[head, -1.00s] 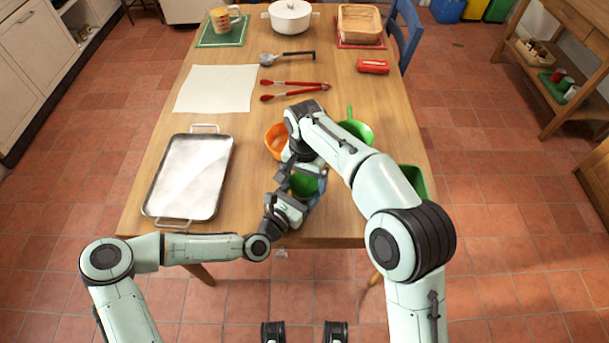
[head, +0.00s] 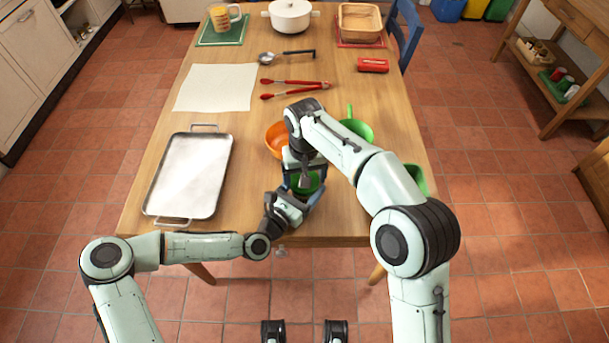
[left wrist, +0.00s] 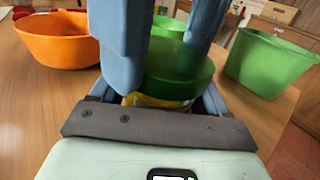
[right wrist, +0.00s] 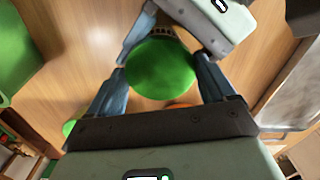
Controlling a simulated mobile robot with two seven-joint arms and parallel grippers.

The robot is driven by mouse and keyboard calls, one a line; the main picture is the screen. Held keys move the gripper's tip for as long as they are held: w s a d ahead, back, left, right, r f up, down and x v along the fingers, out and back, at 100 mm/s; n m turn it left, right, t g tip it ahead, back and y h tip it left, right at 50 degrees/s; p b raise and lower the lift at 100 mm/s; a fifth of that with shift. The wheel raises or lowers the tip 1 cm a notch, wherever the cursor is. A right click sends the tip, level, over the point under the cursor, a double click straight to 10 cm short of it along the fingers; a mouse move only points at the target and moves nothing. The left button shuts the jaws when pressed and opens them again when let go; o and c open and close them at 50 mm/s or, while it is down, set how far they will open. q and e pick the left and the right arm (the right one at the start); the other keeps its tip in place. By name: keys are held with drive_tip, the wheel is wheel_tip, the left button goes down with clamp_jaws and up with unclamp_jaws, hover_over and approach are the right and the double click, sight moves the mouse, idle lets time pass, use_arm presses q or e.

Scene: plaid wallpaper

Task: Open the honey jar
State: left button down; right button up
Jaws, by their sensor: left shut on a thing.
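The honey jar has a wide green lid (left wrist: 178,75), with a strip of yellow jar body (left wrist: 155,101) showing below it in the left wrist view. The lid also shows in the head view (head: 309,184), near the table's front edge, and from above in the right wrist view (right wrist: 160,68). My left gripper (head: 303,197) is shut on the jar below the lid. My right gripper (right wrist: 160,70) is over the jar, its fingers apart on either side of the lid. I cannot tell whether they touch it. Much of the jar body is hidden.
An orange bowl (head: 275,139) and a green colander (head: 358,131) stand behind the jar. A green container (head: 416,179) is at the right edge. A metal tray (head: 188,177) lies left. Red tongs (head: 295,83) and a white sheet (head: 215,88) lie farther back.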

drive_tip(key=shift+o, duration=0.8)
drive_tip(key=shift+r, duration=0.1)
wheel_tip(320, 180, up, 4)
drive_tip(key=shift+r, duration=0.1)
drive_tip(key=m, duration=0.1)
drive_tip(key=r+m, duration=0.1)
drive_tip(key=m, duration=0.1)
drive_tip(key=shift+r+m, duration=0.25)
drive_tip(key=shift+m, duration=0.05)
drive_tip(key=r+m, duration=0.1)
drive_tip(key=m, duration=0.2)
drive_tip(key=shift+r, duration=0.4)
wheel_tip(320, 180, down, 8)
drive_tip(key=shift+r, duration=0.1)
